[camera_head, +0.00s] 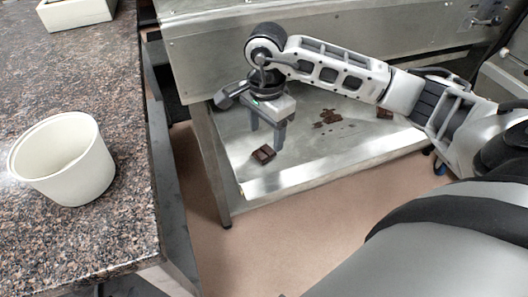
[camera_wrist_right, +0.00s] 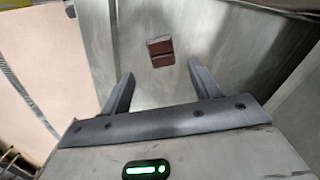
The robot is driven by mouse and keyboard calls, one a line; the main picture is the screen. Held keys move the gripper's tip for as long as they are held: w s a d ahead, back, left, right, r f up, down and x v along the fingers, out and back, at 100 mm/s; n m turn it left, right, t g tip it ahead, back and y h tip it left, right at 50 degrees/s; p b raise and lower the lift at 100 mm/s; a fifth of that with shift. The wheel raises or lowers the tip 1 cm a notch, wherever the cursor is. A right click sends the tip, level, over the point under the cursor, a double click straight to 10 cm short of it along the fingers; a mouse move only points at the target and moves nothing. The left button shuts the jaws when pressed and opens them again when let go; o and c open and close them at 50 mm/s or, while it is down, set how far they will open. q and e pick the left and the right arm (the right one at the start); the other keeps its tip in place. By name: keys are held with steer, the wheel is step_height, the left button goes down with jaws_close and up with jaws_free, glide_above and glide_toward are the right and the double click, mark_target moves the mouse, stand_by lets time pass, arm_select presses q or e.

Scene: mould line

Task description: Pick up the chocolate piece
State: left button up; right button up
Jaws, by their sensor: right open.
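A dark brown chocolate piece (camera_head: 264,154) lies on the low metal shelf (camera_head: 300,165), near its front left part. My right gripper (camera_head: 267,138) points down just above and behind the piece in the head view. In the right wrist view the chocolate piece (camera_wrist_right: 160,51) lies beyond the fingertips, roughly midway between them. The right gripper (camera_wrist_right: 158,80) is open with nothing between its fingers. My left gripper is not in either view.
More chocolate bits (camera_head: 328,118) and another brown piece (camera_head: 384,113) lie farther right on the shelf. A speckled counter (camera_head: 60,240) on the left holds a white tub (camera_head: 70,165) and a white box (camera_head: 75,14). A metal machine body stands behind the shelf.

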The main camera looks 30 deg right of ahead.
mark_target(265, 151)
steer(key=shift+w+f, duration=0.15)
steer(key=shift+f, duration=2.6)
steer(key=c, duration=1.1)
